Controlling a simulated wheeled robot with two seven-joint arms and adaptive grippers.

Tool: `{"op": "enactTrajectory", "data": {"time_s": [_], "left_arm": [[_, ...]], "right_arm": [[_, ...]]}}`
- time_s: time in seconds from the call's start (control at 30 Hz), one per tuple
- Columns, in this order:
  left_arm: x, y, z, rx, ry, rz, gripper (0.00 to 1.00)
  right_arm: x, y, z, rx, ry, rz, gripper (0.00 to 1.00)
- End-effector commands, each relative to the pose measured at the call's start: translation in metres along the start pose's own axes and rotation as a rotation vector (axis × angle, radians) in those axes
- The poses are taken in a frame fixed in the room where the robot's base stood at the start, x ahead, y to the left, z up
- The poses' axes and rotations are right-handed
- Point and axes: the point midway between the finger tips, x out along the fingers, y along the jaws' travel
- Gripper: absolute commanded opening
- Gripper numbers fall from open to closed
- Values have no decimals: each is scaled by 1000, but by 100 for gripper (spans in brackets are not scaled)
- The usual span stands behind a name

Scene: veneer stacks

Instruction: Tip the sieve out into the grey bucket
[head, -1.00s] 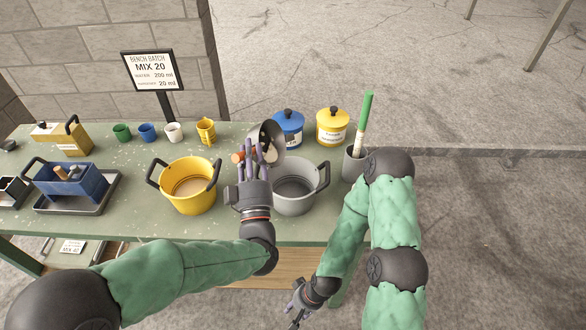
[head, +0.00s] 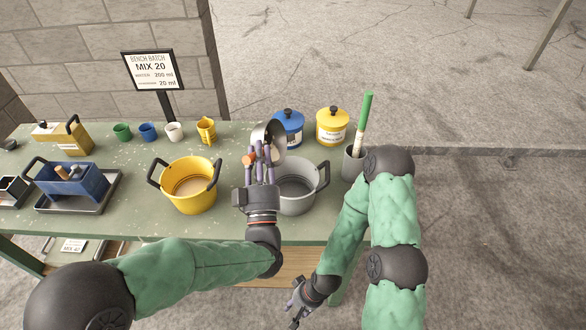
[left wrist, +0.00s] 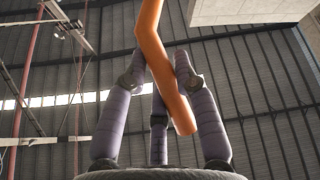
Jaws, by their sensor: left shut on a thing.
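The sieve (head: 268,132) is tilted above the back rim of the grey bucket (head: 297,204), in the head view. Its bowl stands steeply on its side and its inside is partly hidden. My left gripper (head: 261,158) is shut on the sieve's orange handle, which also shows between its fingers in the left wrist view (left wrist: 165,70). The gripper is over the left side of the grey bucket and hides part of it. My right gripper (head: 296,307) hangs low in front of the bench, away from the sieve; its fingers are too small to judge.
A yellow bucket (head: 188,204) with pale contents stands left of the grey bucket. Blue (head: 290,130) and yellow (head: 333,127) lidded tins stand behind. A grey pot (head: 352,168) with a green-handled brush is at the right. Small cups line the back of the bench (head: 125,212).

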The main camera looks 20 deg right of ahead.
Motion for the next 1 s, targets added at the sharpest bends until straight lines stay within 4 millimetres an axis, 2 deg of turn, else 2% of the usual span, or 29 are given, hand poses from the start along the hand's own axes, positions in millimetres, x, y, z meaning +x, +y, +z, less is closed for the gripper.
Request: {"op": "enactTrajectory", "data": {"time_s": [1.0], "left_arm": [[-12,32,10,117,29,77,0]], "right_arm": [[22,8,-1,0,0,0,38]]}}
